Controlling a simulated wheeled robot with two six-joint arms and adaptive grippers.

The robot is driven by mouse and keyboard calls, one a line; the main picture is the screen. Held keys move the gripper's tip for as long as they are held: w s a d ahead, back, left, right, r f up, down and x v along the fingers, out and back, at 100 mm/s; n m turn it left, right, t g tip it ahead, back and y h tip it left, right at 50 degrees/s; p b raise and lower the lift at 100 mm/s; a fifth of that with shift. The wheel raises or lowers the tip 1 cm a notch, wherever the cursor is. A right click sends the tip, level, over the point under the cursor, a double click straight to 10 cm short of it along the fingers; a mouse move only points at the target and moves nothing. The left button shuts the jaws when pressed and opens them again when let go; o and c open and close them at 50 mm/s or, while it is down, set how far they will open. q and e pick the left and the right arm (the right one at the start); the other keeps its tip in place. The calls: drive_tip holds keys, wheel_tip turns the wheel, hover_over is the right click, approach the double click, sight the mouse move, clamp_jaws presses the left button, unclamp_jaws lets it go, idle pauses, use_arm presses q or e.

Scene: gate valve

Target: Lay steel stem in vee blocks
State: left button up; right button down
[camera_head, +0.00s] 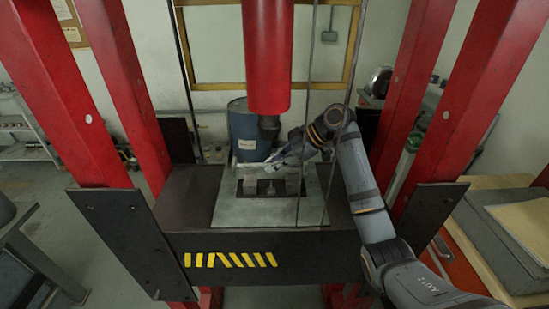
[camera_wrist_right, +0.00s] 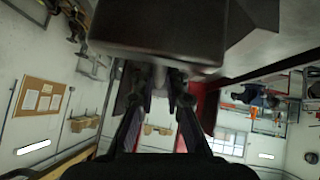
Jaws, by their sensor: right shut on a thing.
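My right gripper (camera_head: 279,158) reaches in from the right, just behind and below the press ram, over the press bed. It is shut on a pale bar that looks like the steel stem (camera_head: 252,167), which lies roughly level across the picture above the vee blocks. One vee block (camera_head: 251,181) stands at the left and another (camera_head: 293,184) at the right on the bed plate. I cannot tell whether the stem touches them. In the right wrist view the gripper's fingers (camera_wrist_right: 156,92) point up toward a big grey metal surface (camera_wrist_right: 160,35). My left gripper is not in view.
The red press ram (camera_head: 267,55) with its dark tip hangs right above the work spot. Red posts (camera_head: 115,80) stand at both sides. The grey bed plate (camera_head: 255,212) is bare in front of the blocks. A blue drum (camera_head: 243,125) stands behind the bed.

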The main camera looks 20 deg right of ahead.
sight(275, 187)
drive_tip(key=s, duration=0.1)
drive_tip(key=s+a, duration=0.1)
drive_tip(key=s, duration=0.1)
drive_tip(key=shift+s, duration=0.1)
drive_tip(key=shift+f+b, duration=0.75)
drive_tip(key=shift+f, duration=0.25)
drive_tip(key=shift+f, duration=0.25)
drive_tip(key=c, duration=1.3)
unclamp_jaws()
drive_tip(key=shift+f, duration=0.1)
wheel_tip(275, 187, up, 10)
